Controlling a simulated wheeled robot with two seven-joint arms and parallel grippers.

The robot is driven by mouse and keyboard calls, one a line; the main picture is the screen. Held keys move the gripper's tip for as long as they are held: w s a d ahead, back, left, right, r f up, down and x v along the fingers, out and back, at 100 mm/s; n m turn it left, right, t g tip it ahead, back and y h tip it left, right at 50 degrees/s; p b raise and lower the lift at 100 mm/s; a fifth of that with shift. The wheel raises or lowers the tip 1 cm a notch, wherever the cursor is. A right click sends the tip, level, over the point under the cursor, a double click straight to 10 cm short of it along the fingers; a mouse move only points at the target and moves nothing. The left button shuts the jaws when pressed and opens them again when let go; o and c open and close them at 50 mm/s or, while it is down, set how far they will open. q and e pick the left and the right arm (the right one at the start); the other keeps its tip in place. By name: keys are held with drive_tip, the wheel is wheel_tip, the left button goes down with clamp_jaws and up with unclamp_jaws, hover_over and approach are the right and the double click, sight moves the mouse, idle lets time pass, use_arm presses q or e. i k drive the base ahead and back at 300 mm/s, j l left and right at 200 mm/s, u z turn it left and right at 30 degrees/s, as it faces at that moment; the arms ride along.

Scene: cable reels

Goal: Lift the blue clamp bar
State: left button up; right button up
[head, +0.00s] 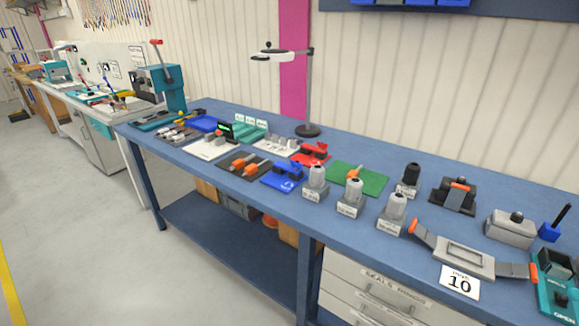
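A blue clamp-like piece (282,178) sits near the front edge of the blue workbench, left of the middle. It has a raised, notched upper part and a pale mark on its front. A similar red piece (312,154) stands behind it, slightly right. Another blue part (549,232) with a black upright handle is at the far right. I cannot tell for certain which blue part is the clamp bar. Neither of my grippers is in view.
Several grey posts with bases, one of them here (349,197), stand right of the blue piece. A dark mat with orange-handled parts (246,164) lies to its left, and a green mat (367,180) to its right. A lamp (308,95) rises behind.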

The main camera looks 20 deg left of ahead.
sight(287, 168)
drive_tip(key=i+j, duration=0.2)
drive_tip(key=j, duration=0.15)
drive_tip(key=i+j, duration=0.2)
drive_tip(key=j, duration=0.15)
drive_tip(key=i+j, duration=0.15)
drive_tip(key=j, duration=0.2)
drive_tip(key=i+j, duration=0.2)
drive_tip(key=j, duration=0.15)
drive_tip(key=i+j+z, duration=0.1)
drive_tip(key=j, duration=0.25)
drive_tip(key=i+j, duration=0.3)
